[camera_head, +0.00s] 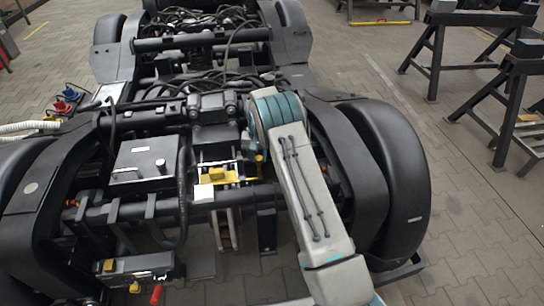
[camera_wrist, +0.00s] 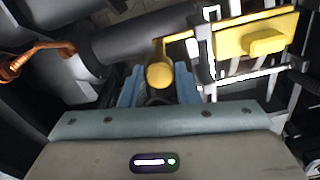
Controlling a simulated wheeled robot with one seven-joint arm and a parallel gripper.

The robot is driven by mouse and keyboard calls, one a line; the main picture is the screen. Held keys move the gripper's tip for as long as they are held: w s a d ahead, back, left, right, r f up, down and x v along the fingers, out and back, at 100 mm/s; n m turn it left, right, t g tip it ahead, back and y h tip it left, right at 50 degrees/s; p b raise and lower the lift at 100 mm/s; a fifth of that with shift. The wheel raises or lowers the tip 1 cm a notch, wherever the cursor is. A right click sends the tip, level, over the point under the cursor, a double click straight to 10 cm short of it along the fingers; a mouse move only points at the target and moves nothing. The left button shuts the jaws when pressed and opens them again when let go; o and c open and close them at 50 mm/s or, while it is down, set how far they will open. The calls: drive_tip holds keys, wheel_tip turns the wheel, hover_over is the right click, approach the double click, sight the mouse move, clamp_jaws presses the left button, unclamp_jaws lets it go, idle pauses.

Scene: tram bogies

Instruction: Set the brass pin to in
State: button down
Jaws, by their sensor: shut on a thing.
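The brass pin (camera_wrist: 159,75) shows in the wrist view as a round yellow knob on a thin stem, beside a dark cylinder. My gripper (camera_wrist: 159,84) has its two blue fingers on either side of the knob and is shut on it. How deep the pin sits cannot be told. In the head view my arm reaches over the bogie from the lower right, and the gripper's fingers are mostly hidden there. A small yellow spot beside my arm may be the pin, but it is too small to be sure.
A yellow block on a plate (camera_wrist: 262,42) lies close to the right of my gripper. An orange cable (camera_wrist: 36,50) is at the left. The black bogie frame (camera_head: 60,165) surrounds the arm, with a grey box (camera_head: 145,160) at left. Trestles (camera_head: 440,50) stand on open floor at right.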

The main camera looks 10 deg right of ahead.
drive_tip(key=shift+a, duration=1.7)
drive_tip(key=c, duration=1.1)
unclamp_jaws()
drive_tip(key=shift+a, duration=0.1)
drive_tip(key=shift+c, duration=0.2)
drive_tip(key=shift+o, duration=0.2)
drive_tip(key=shift+a, duration=0.15)
wheel_tip(320, 180, up, 14)
drive_tip(key=shift+d, duration=0.2)
